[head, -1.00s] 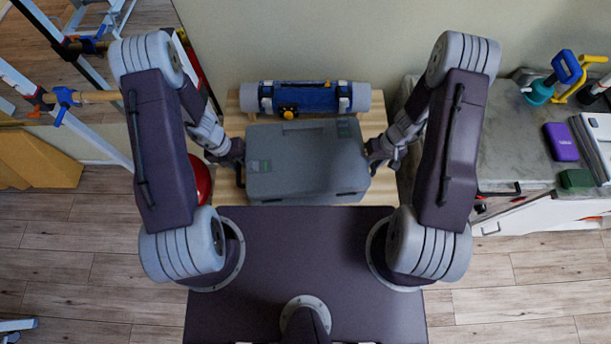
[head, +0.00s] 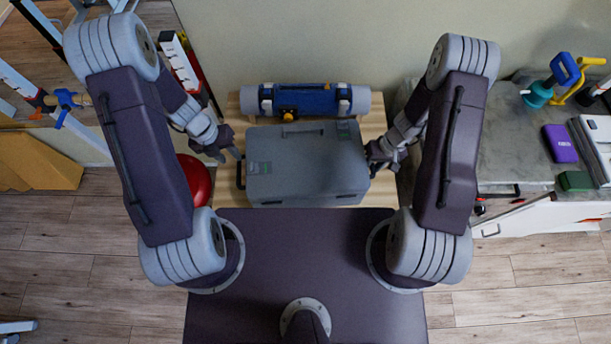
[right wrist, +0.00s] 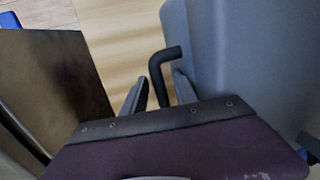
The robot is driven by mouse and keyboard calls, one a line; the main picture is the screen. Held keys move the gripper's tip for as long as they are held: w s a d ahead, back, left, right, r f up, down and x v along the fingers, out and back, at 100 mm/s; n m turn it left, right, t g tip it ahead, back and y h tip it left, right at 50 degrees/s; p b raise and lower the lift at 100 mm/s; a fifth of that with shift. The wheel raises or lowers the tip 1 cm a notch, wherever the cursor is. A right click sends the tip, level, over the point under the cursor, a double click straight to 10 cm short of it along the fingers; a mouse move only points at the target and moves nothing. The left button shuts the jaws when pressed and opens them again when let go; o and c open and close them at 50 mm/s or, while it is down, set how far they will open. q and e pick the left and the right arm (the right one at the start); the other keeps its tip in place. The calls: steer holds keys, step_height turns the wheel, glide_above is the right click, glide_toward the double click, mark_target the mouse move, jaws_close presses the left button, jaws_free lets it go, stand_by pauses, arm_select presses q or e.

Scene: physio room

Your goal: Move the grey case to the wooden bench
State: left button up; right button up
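The grey case (head: 305,165) rests on the wooden bench (head: 375,125), with its long side along the bench. A dark handle (head: 239,174) shows on its left end. My left gripper (head: 232,154) is open and empty, just off that end and apart from the handle. My right gripper (head: 372,160) is at the case's right end. In the right wrist view, the case's grey wall (right wrist: 240,50) is on the right and its black handle (right wrist: 158,75) lies between my right gripper's spread fingers (right wrist: 160,92), with gaps showing.
A blue roll (head: 320,98) lies on the bench behind the case, against the wall. A red ball (head: 194,182) is to the left of the bench. A grey-topped counter (head: 500,150) with a purple box (head: 560,143) and other items stands to the right.

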step_height(320, 180, up, 12)
steer(key=d, duration=0.2)
steer(key=shift+d+f, duration=0.1)
stand_by(0.5)
